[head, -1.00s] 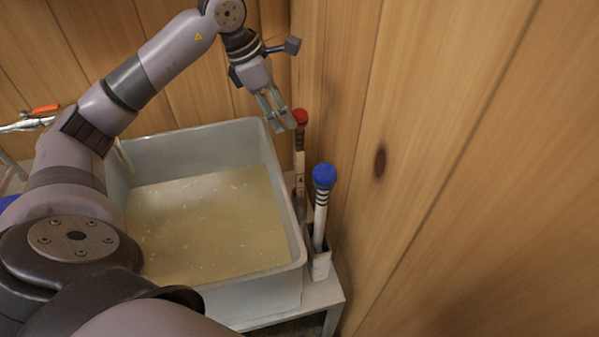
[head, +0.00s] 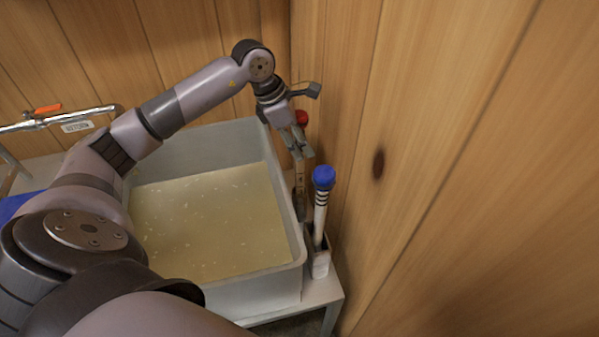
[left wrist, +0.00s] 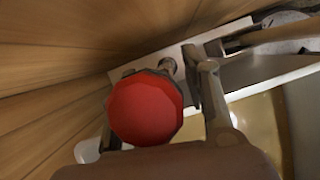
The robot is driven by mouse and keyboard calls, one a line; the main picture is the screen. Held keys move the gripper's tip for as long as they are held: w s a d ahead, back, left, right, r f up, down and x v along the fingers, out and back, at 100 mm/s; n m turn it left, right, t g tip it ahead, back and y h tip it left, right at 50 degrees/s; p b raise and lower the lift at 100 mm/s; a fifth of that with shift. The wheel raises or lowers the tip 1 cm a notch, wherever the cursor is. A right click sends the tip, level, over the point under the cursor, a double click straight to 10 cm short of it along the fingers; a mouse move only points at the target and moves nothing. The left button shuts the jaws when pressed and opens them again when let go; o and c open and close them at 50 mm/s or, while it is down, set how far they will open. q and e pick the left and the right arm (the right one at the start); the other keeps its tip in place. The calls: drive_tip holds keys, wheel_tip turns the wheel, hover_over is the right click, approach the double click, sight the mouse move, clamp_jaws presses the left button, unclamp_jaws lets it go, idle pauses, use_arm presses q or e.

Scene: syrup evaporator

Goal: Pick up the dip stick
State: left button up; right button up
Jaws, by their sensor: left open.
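Two sticks stand upright beside the pan near the wall; I cannot tell which one is the dip stick. One has a red knob (head: 302,117), and its shaft is partly hidden behind my left gripper. The other is a white stick with a blue knob and dark bands (head: 321,200), standing in a narrow holder (head: 320,261). My left gripper (head: 303,156) is open, pointing down at the red-knobbed stick. In the left wrist view the red knob (left wrist: 145,107) is large and close, in front of the fingers; contact cannot be told. My right gripper is not in view.
A grey pan (head: 222,294) of yellowish liquid stands on a white stand (head: 325,291), left of the sticks. Wooden walls rise close behind and to the right. A metal pipe with an orange-handled valve (head: 47,110) is at the far left.

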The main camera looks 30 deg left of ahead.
use_arm(q)
clamp_jaws()
idle(0.3)
idle(0.4)
